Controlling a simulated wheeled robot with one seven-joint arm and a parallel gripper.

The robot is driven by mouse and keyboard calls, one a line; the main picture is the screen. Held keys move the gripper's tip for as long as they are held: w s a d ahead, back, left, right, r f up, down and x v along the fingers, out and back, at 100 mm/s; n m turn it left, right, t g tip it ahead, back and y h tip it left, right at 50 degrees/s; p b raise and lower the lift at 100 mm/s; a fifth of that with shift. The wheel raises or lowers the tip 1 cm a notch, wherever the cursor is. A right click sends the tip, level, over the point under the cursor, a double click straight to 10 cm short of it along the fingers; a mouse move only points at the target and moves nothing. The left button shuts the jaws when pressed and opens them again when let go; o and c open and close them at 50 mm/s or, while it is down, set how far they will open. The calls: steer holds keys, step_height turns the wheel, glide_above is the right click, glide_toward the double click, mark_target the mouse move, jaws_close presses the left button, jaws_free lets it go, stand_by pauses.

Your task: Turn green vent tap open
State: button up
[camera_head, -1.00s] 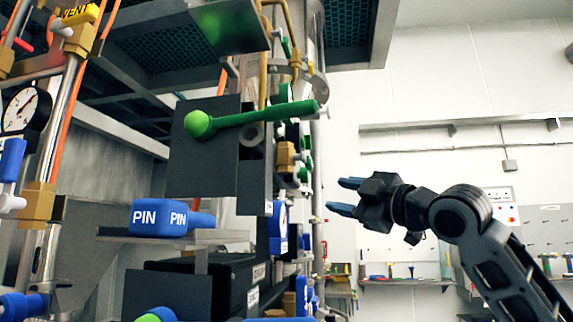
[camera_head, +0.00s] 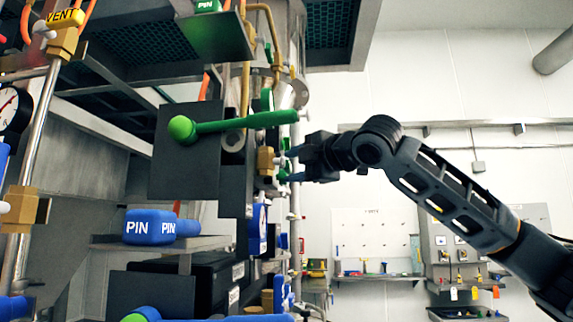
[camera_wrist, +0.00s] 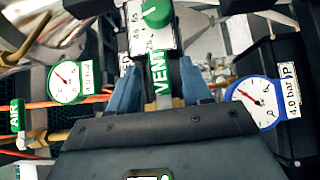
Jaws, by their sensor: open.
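A green label reading VENT (camera_wrist: 157,76) shows between my two blue fingers in the wrist view, with a brassy part just below it. In the head view my gripper (camera_head: 291,164) is at the right side of the panel, beside a brass fitting (camera_head: 265,160) and small green parts. My gripper is open, its fingers apart on either side of the label. Whether they touch anything I cannot tell. A green knob (camera_wrist: 155,13) on a white scale plate is above the label in the wrist view.
A long green lever (camera_head: 245,122) sticks out on a dark box left of my gripper. A blue PIN block (camera_head: 150,227) is on a shelf below. A green gauge (camera_wrist: 68,80) and a blue gauge (camera_wrist: 255,100) flank my gripper.

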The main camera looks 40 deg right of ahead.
steer(key=shift+w+d, duration=0.2)
steer(key=shift+w, duration=1.2)
steer(key=shift+c, duration=0.3)
jaws_close()
